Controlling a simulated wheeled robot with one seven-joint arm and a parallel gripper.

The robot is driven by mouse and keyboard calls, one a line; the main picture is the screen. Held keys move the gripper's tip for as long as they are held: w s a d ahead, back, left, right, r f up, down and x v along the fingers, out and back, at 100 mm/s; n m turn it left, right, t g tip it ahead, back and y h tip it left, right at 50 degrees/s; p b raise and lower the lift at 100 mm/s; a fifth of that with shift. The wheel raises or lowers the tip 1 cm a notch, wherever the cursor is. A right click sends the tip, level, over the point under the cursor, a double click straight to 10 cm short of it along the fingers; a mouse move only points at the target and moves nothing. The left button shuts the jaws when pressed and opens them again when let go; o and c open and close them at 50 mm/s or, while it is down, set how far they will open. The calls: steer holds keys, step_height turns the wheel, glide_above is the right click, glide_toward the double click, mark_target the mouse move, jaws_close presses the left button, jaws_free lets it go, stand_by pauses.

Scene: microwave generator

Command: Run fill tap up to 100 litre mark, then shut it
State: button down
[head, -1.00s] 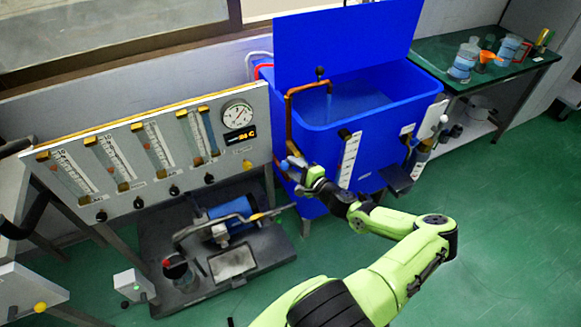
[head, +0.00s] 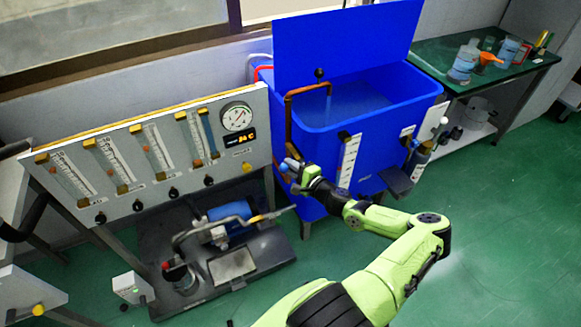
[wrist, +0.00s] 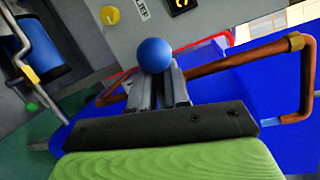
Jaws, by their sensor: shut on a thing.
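The blue tank (head: 375,138) stands open with its lid raised and bluish water (head: 352,102) inside. A copper fill pipe (head: 288,110) rises at its left and bends over the rim; a thin, faint blue streak shows below the spout. A white level scale (head: 348,162) is on the tank front; its marks are too small to read. My gripper (head: 294,171) is at the tank's lower left front corner, shut on the blue-knobbed tap handle (head: 284,167). In the wrist view the blue knob (wrist: 154,55) sits at the fingertips, partly hiding what they grip.
A panel with several flow tubes (head: 150,150) and a dial gauge (head: 237,116) stands left of the tank. A pump on a dark base (head: 230,225) is on the floor below it. A green bench (head: 510,65) with jugs is at right. The green floor (head: 500,230) is clear at front right.

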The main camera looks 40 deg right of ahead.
steer(key=shift+w+a+f+n+g, duration=0.1)
steer(key=shift+a+f+n+g, duration=0.2)
steer(key=shift+n, duration=0.4)
steer(key=shift+a+f+n+g, duration=0.1)
steer(key=shift+a+f+n, duration=0.1)
steer(key=shift+f+n, duration=0.35)
steer(key=shift+r, duration=0.1)
steer(key=c, duration=1.2)
jaws_free()
steer(key=shift+a, duration=0.1)
steer(key=s+r+p, duration=0.2)
steer(key=s+r, duration=0.1)
steer(key=s, duration=1.2)
steer(key=shift+s+a+r, duration=0.15)
steer(key=shift+s+a, duration=0.05)
steer(key=shift+a, duration=0.15)
steer(key=shift+a, duration=0.1)
